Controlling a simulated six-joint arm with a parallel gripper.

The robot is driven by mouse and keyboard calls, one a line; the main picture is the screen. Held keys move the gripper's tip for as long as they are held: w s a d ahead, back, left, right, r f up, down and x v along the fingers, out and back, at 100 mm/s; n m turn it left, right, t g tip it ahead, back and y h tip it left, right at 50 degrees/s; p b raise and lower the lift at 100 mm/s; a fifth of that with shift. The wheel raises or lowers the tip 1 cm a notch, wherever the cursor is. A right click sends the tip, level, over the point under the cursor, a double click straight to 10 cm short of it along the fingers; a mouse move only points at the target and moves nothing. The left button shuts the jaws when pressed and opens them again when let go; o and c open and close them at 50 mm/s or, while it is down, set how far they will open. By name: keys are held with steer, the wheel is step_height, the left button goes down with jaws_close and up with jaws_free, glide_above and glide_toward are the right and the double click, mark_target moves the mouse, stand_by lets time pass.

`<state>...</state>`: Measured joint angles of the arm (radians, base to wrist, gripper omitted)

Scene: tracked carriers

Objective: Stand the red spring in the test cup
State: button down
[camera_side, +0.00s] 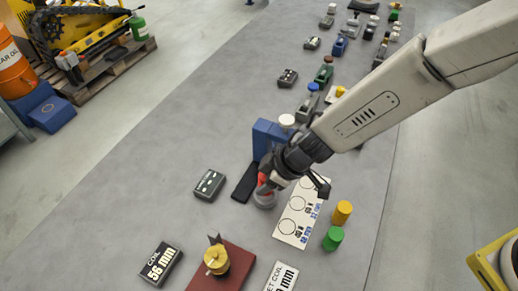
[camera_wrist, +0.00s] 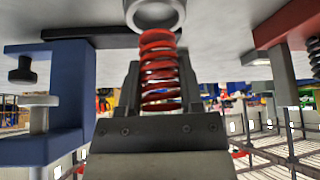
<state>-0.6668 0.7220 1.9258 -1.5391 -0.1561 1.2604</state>
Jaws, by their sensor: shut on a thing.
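The red spring (camera_wrist: 158,72) stands out from between my gripper's two dark fingers in the wrist view. My gripper (camera_wrist: 160,88) is shut on it. The spring's far end meets the near edge of a round grey cup, the test cup (camera_wrist: 178,14), cut off by the top of the frame. I cannot tell whether the spring's end is inside the cup or just at its rim. In the side view, my gripper (camera_side: 268,187) points down over the test cup (camera_side: 264,201), and only a bit of the red spring (camera_side: 263,179) shows between the fingers.
A blue stand (camera_side: 262,140) with a white knob rises close behind my gripper; a black strip (camera_side: 244,184) lies beside it. A white board with circles (camera_side: 288,229) and yellow (camera_side: 342,212) and green (camera_side: 333,238) cylinders are right. A red plate (camera_side: 236,266) is in front.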

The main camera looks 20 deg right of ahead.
steer(key=shift+f, duration=1.4)
stand_by(1.8)
jaws_free()
steer(key=shift+r, duration=0.15)
stand_by(0.6)
steer(key=shift+r, duration=3.35)
steer(key=shift+d, duration=0.1)
